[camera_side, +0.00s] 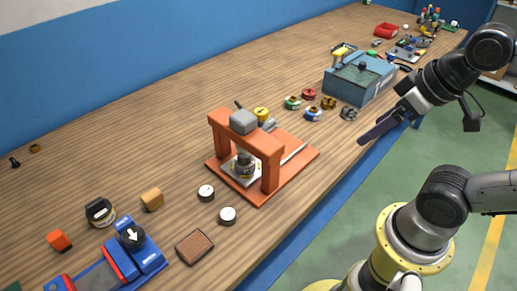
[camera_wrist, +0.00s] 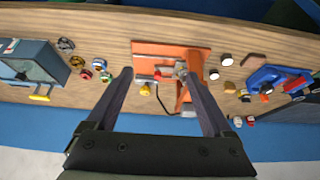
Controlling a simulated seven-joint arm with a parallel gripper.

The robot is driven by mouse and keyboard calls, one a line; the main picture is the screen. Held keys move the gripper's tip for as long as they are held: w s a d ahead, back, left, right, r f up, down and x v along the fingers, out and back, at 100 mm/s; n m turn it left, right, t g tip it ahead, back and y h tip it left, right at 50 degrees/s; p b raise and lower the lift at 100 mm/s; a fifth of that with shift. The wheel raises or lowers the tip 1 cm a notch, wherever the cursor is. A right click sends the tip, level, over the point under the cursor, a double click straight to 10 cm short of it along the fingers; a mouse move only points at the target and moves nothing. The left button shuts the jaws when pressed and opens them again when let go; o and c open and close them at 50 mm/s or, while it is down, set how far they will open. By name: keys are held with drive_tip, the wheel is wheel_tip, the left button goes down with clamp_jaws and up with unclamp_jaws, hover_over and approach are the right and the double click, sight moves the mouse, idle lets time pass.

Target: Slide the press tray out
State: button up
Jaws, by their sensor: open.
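The orange press (camera_side: 245,140) stands upright on its orange base plate near the middle of the bench. Its light press tray (camera_side: 236,172) sits under the frame with a dark round part (camera_side: 245,164) on it. My gripper (camera_side: 370,138) hangs in the air right of the press, near the bench's front edge, apart from everything. In the wrist view my gripper (camera_wrist: 156,76) has two dark fingers spread wide with nothing between them on contact. The press (camera_wrist: 186,78) shows beyond the fingertips, and the right finger partly covers it. The tray is hard to make out there.
A blue-grey box (camera_side: 358,82) and several small coloured rings (camera_side: 314,114) lie behind the press. A blue vise-like device (camera_side: 135,250), a brown block (camera_side: 195,247) and white-topped discs (camera_side: 227,215) lie in front left. Bare wood lies left of the press.

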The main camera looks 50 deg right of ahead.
drive_tip(key=shift+c, duration=0.2)
drive_tip(key=shift+c, duration=1.2)
drive_tip(key=shift+r, duration=0.35)
drive_tip(key=shift+c, duration=0.3)
drive_tip(key=w+r+m+g, duration=0.3)
drive_tip(key=w+g, duration=0.1)
drive_tip(key=w, duration=1.7)
drive_tip(key=shift+g, duration=0.8)
drive_tip(key=w+f, duration=0.1)
drive_tip(key=f, duration=0.6)
drive_tip(key=w+f, duration=0.2)
drive_tip(key=f, duration=0.5)
drive_tip(key=w+f, duration=0.1)
drive_tip(key=f, duration=0.6)
drive_tip(key=shift+w+a+f, duration=0.1)
drive_tip(key=shift+w+a, duration=0.1)
drive_tip(key=shift+w, duration=0.15)
